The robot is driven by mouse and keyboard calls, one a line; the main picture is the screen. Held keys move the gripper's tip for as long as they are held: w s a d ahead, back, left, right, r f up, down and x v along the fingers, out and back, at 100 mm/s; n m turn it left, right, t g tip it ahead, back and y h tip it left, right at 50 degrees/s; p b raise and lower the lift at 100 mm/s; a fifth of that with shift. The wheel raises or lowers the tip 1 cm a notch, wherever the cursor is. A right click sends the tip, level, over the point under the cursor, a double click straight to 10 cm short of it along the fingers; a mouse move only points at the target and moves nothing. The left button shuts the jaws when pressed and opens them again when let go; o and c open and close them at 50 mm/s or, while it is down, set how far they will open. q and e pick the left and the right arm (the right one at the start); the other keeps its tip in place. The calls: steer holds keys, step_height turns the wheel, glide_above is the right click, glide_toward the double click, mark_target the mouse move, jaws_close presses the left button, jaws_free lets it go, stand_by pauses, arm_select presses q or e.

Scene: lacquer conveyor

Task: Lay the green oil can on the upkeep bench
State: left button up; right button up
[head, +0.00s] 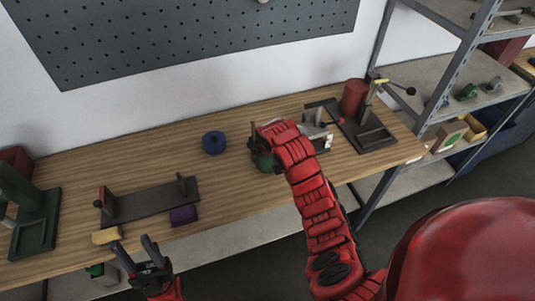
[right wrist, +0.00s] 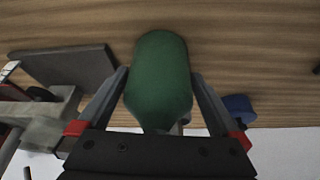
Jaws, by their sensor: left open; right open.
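The green oil can (head: 264,162) is on the wooden bench (head: 235,184), mostly hidden by my right gripper in the head view. In the right wrist view the can (right wrist: 159,80) lies between the two fingers of my right gripper (right wrist: 160,76), which is open with a finger on each side. I cannot tell whether the fingers touch it. My left gripper (head: 136,250) is open and empty at the bench's front edge, near a yellow block (head: 107,235). I cannot tell whether this wooden bench is the upkeep bench.
A blue ring-shaped thing (head: 214,142) sits left of the can. A dark fixture (head: 150,201) and a purple block (head: 184,215) are further left. A red cylinder (head: 354,97) and a dark stand (head: 375,137) are at the right. Metal shelves (head: 425,85) stand beyond.

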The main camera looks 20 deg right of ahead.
steer(key=shift+s+r, duration=0.15)
steer(key=shift+r, duration=0.25)
steer(key=b+v, duration=0.1)
steer(key=v, duration=0.4)
steer(key=p+v, duration=0.2)
steer(key=v, duration=0.1)
steer(key=shift+w+r+p, duration=0.15)
steer(key=shift+w+p, duration=0.05)
steer(key=shift+p, duration=0.1)
steer(key=p+v, duration=0.3)
steer(key=v, duration=0.5)
steer(key=shift+s, duration=0.3)
steer(key=shift+w+r, duration=0.1)
